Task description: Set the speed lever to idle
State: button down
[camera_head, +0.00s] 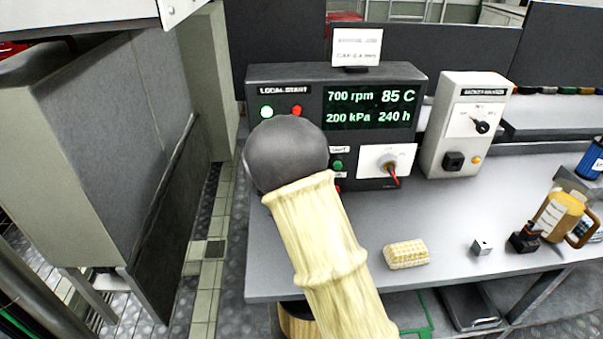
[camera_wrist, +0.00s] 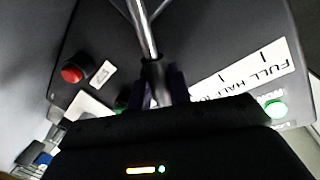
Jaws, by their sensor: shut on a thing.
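The speed lever (camera_wrist: 146,38), a shiny metal rod with a dark lower end, stands in the middle of the wrist view. My gripper (camera_wrist: 164,92) is shut on its dark end, with dark fingers on both sides. A white scale plate (camera_wrist: 250,78) reads FULL and HALF, upside down here; its further mark is hidden behind my gripper, so I cannot tell which mark the lever stands at. In the head view, my arm hides the lever and gripper. The control box (camera_head: 290,78) there has a display (camera_head: 370,107) reading 700 rpm, 85 C, 200 kPa and 240 h.
A red button (camera_wrist: 72,74) and a green lamp (camera_wrist: 275,108) are near the lever. A white switch box (camera_head: 465,125) stands right of the control box.

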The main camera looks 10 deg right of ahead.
jog(key=shift+f, duration=0.1)
jog(key=c, duration=1.3)
grip_release()
jog(key=shift+d, duration=0.1)
jog(key=shift+c, duration=0.2)
jog(key=shift+s, duration=0.15)
jog(key=b+v, duration=1.2)
jog(key=v, duration=0.5)
